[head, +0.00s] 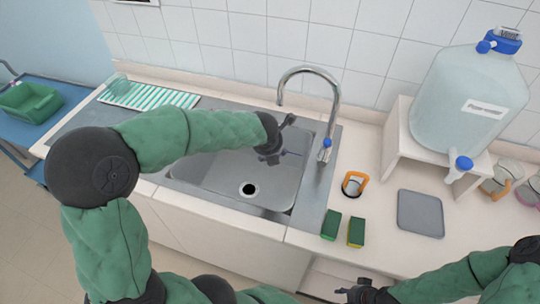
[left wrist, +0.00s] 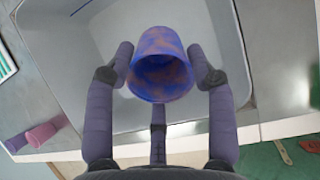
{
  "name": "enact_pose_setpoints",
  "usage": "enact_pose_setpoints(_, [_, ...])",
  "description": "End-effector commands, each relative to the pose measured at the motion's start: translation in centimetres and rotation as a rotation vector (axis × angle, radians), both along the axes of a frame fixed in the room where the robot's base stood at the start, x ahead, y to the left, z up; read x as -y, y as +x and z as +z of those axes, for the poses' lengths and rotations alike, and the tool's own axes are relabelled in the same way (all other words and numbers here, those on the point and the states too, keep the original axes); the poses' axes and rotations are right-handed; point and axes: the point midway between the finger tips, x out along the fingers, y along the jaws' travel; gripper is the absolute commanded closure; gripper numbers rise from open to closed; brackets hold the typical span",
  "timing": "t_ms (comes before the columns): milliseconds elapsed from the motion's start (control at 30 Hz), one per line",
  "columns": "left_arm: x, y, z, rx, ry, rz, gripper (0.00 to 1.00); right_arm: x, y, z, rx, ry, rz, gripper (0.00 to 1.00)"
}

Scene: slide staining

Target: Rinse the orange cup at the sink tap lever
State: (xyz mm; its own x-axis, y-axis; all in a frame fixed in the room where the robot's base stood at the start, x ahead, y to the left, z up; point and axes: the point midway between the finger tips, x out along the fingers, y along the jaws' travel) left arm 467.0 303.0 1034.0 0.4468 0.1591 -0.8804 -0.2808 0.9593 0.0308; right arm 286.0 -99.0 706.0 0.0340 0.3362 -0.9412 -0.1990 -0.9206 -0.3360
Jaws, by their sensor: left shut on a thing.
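My left gripper (head: 276,140) is over the sink basin. In the left wrist view its fingers (left wrist: 167,72) close around the orange cup (left wrist: 160,65), whose surface is mostly blue-purple with orange-brown patches. The cup is tilted, with its open mouth towards the wrist camera. In the head view the cup is hidden by the gripper and arm. The tap (head: 335,95) arches over the back right of the basin, and its blue lever (head: 327,143) is to the right of the left gripper. My right gripper (head: 360,291) is low at the front; its opening is unclear.
The steel sink (head: 215,182) has a dark drain. Two green sponges (head: 331,224) and a grey pad (head: 420,213) lie right of it. A water jug (head: 468,100) stands on a white stand. A striped mat (head: 150,95) lies left.

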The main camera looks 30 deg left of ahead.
Motion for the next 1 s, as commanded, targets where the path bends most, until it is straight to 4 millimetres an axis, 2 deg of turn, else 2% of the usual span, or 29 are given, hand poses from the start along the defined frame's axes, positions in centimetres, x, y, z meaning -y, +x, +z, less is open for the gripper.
enact_pose_setpoints(633, [-1.9,5.2,-1.1,0.000,0.001,0.000,0.77,0.0,0.0,-0.8,0.000,0.000,0.000,0.60])
enact_pose_setpoints(1000, [-2.9,7.8,-1.5,-0.001,0.001,0.001,0.77,0.0,0.0,0.9,0.000,0.000,0.000,0.60])
